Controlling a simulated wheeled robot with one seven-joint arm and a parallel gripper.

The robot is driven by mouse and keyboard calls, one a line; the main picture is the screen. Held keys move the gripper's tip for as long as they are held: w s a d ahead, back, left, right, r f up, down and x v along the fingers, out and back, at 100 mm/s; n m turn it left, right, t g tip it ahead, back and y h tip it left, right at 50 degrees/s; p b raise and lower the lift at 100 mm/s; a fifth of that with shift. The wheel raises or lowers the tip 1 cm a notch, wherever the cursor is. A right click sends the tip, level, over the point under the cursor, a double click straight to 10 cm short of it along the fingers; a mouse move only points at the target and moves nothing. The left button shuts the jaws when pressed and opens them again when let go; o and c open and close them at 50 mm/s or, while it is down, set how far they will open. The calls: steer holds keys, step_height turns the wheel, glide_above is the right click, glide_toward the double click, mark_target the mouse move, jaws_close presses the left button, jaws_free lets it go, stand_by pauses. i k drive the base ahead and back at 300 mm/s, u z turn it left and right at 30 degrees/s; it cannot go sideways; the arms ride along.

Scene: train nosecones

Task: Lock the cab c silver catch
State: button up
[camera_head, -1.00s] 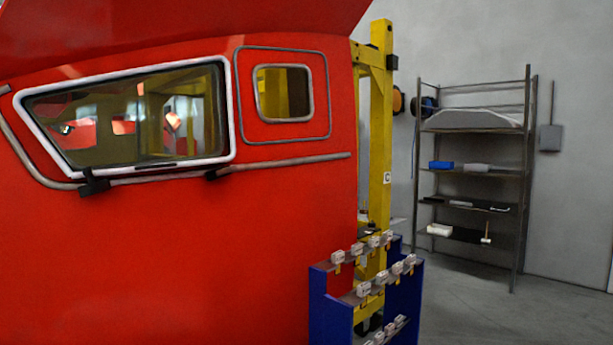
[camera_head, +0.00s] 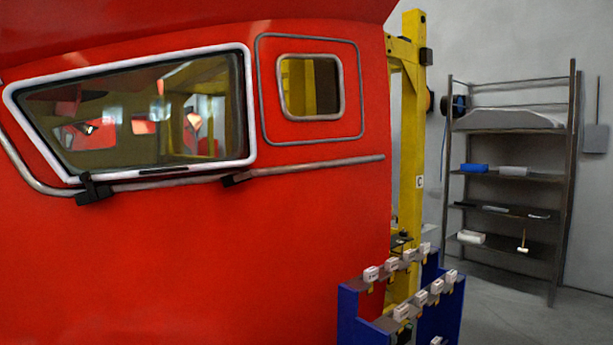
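A large red train nosecone cab (camera_head: 220,260) fills the left and middle of the head view. It has a wide windscreen (camera_head: 140,120) in a pale frame and a small side window (camera_head: 311,87). A yellow post (camera_head: 410,160) stands behind its right edge and carries a small white label that seems to read C (camera_head: 419,182). I cannot make out a silver catch. My gripper is not in view.
A blue rack (camera_head: 362,318) with several small pale labelled blocks stands low in front of the cab's right edge. A metal shelf unit (camera_head: 510,175) with tools stands by the grey wall. Grey floor (camera_head: 500,310) is open between rack and shelf.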

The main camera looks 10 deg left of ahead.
mark_target(254, 172)
steer(key=z, duration=0.1)
steer(key=i, duration=0.75)
steer(key=u, duration=0.95)
steer(key=i, duration=0.5)
steer(key=u, duration=0.5)
